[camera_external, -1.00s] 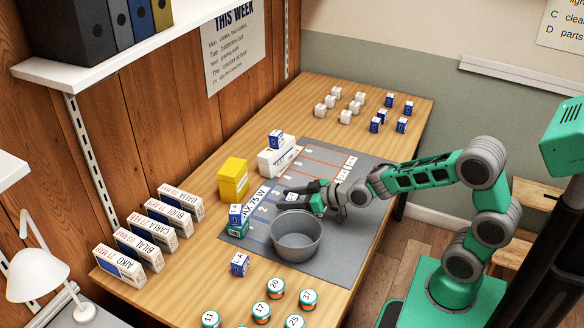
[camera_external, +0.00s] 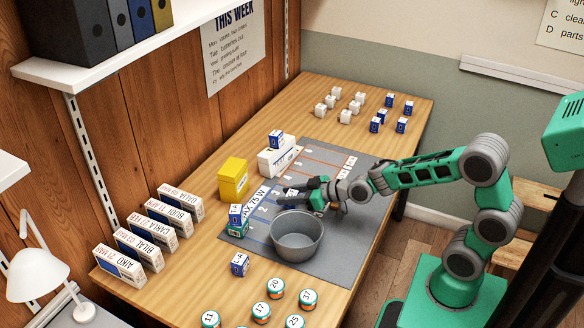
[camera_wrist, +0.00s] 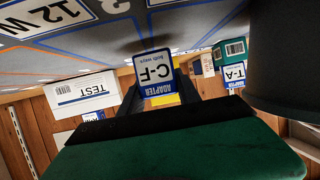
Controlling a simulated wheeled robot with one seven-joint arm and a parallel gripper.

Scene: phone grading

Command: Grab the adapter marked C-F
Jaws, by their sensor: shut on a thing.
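The blue and white adapter marked C-F (camera_wrist: 155,72) is between the fingers of my gripper (camera_wrist: 158,92) in the wrist view, its label upside down and facing the camera. In the external view my gripper (camera_external: 288,196) is over the grey mat (camera_external: 345,245), just behind the grey bowl (camera_external: 297,243). It is shut on the adapter, of which only a small part shows there (camera_external: 291,191). The exact height above the mat is hard to tell.
A white TEST box (camera_wrist: 84,93), a yellow box (camera_external: 233,181) and a T-A adapter (camera_wrist: 234,75) on a green box (camera_wrist: 230,51) stand near. Another blue adapter (camera_external: 240,264) stands left of the bowl. Round tins (camera_external: 276,287) are in front; white and blue blocks (camera_external: 376,125) stand far back.

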